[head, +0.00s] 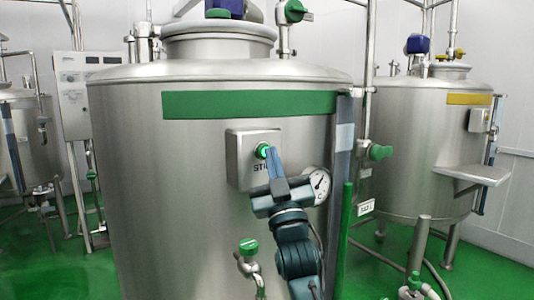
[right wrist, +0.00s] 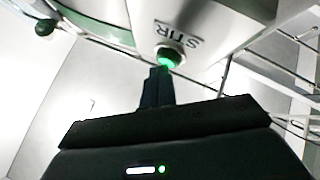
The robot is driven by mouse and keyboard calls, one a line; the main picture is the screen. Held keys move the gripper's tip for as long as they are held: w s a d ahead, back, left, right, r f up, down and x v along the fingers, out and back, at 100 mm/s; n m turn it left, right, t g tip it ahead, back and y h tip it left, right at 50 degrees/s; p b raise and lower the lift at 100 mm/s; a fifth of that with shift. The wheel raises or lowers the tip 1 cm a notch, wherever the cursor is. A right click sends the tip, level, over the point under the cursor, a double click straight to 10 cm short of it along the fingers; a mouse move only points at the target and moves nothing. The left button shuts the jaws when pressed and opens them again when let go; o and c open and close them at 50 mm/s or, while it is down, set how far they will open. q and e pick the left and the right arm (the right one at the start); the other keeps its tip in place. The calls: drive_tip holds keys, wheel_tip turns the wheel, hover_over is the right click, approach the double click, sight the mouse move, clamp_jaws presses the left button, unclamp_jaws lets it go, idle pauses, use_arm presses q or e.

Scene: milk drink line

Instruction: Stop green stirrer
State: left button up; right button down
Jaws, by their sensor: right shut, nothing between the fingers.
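A large steel tank (head: 200,210) with a green band (head: 250,104) fills the middle of the head view. On its front is a metal box (head: 240,145) marked STIR, with a round green button (head: 262,150) that glows. The button also glows in the right wrist view (right wrist: 168,57). My right gripper (head: 269,152) is shut and empty. Its fingertips (right wrist: 158,72) are right at the button's lower edge; I cannot tell whether they touch it. The fingers and wrist hide part of the lettering in the head view. My left gripper is not in view.
A round gauge (head: 318,186) sits on the tank just right of my wrist. A green-handled tap (head: 248,247) sticks out below. A tank with a yellow band (head: 470,99) stands at the right, with a side shelf (head: 475,173). A control cabinet (head: 75,95) stands at the left.

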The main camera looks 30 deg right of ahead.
idle(0.4)
drive_tip(key=shift+s, duration=0.85)
drive_tip(key=s+p, duration=0.1)
drive_tip(key=s, duration=0.5)
drive_tip(key=shift+d, duration=0.3)
drive_tip(key=w+a+f+n+g+y, duration=0.1)
drive_tip(key=a+f+g+y, duration=0.25)
drive_tip(key=f, duration=0.85)
drive_tip(key=w+a+f+n+g+y, duration=0.1)
drive_tip(key=a+f+g+y, duration=0.25)
drive_tip(key=f, duration=0.85)
drive_tip(key=s+a+f+g+y, duration=0.1)
drive_tip(key=s+a+f+g, duration=0.3)
drive_tip(key=s+f, duration=0.5)
drive_tip(key=s+a+f+g+y, duration=0.1)
drive_tip(key=s+a+f+g, duration=0.3)
drive_tip(key=s+f, duration=0.5)
wheel_tip(320, 180, down, 7)
drive_tip(key=shift+s+a+r+p, duration=0.1)
drive_tip(key=shift+s+a+p, duration=0.05)
drive_tip(key=shift+a+p, duration=0.4)
